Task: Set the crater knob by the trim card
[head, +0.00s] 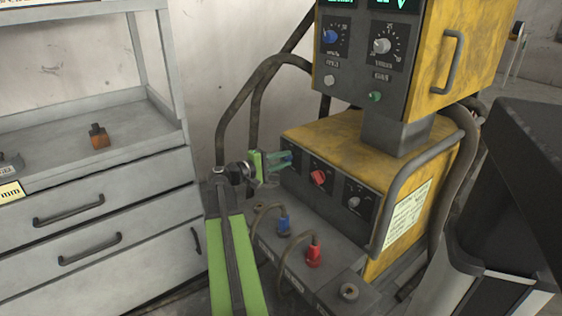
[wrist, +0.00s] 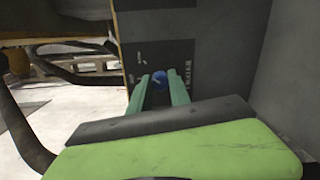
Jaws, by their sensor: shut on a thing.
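My gripper (head: 284,160) is at the left end of the lower dark panel of the yellow machine (head: 345,140). Its green fingers are shut on a blue knob (wrist: 159,77), which the wrist view shows between the fingertips (wrist: 158,85). In the head view my gripper covers that knob. A red knob (head: 318,178) and a grey knob (head: 352,202) sit to its right on the same panel.
The upper unit (head: 465,50) has a blue knob (head: 330,37) and a grey knob (head: 382,46). Blue (head: 284,226) and red (head: 313,252) cable plugs stand below the panel. A grey drawer cabinet (head: 90,215) is at left; a dark bulky object (head: 510,190) is at right.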

